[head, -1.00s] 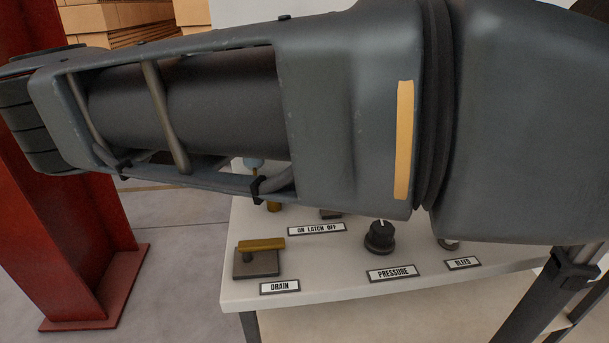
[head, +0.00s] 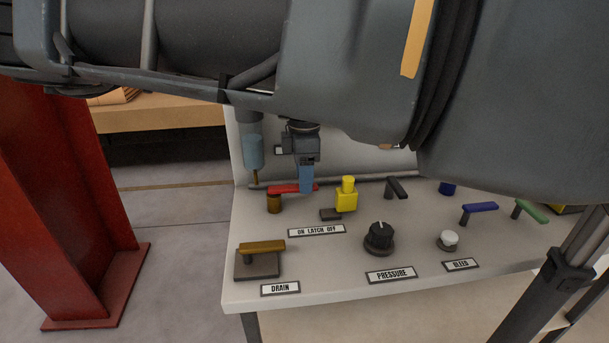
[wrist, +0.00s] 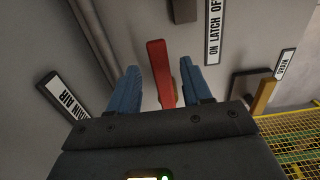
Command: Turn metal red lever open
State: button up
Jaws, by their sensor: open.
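The red lever (head: 285,188) sits at the back left of the grey-white panel, above a brass-coloured fitting (head: 274,204). In the wrist view the red lever (wrist: 159,72) lies between the two blue fingers of my gripper (wrist: 160,78), with a gap on the left and a narrower one on the right. My gripper (head: 306,178) is open and points down at the lever's right end in the head view. Whether a finger touches the lever cannot be told. A MAIN AIR label (wrist: 63,97) is left of the lever in the wrist view.
A yellow latch (head: 347,196) stands close right of my gripper. The brass drain lever (head: 261,246), black pressure knob (head: 379,237) and white bleed button (head: 448,240) are nearer the front. Blue (head: 479,208) and green (head: 531,212) levers are at right. A red post (head: 70,220) stands left.

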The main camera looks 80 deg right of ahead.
jog(key=shift+f, duration=0.5)
jog(key=shift+c, duration=0.2)
grip_shut()
